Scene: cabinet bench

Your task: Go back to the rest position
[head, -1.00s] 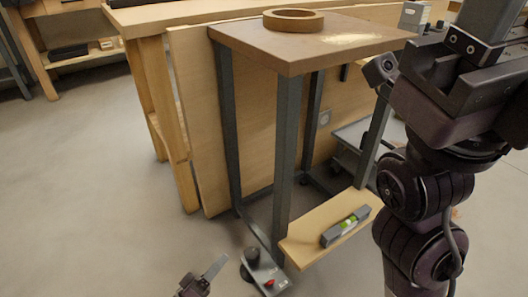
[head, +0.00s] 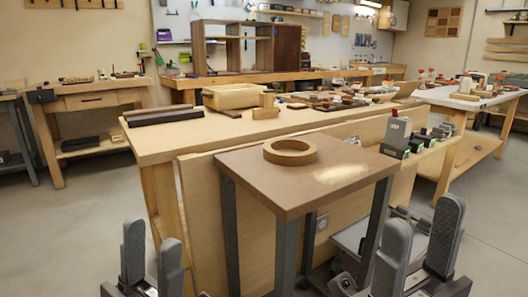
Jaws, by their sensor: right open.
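My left gripper (head: 152,243) stands at the bottom left of the head view, its two grey fingers pointing up with a gap between them. It is open and empty. My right gripper (head: 421,238) stands at the bottom right, fingers up and spread apart, also open and empty. Between and beyond them is a small brown-topped table (head: 262,187) on grey metal legs. A round wooden ring (head: 290,146) lies flat on it, beside a pale dusty patch (head: 338,173). Neither gripper appears to touch the table.
Another bench (head: 470,97) stands right. Grey floor is open at left (head: 80,215).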

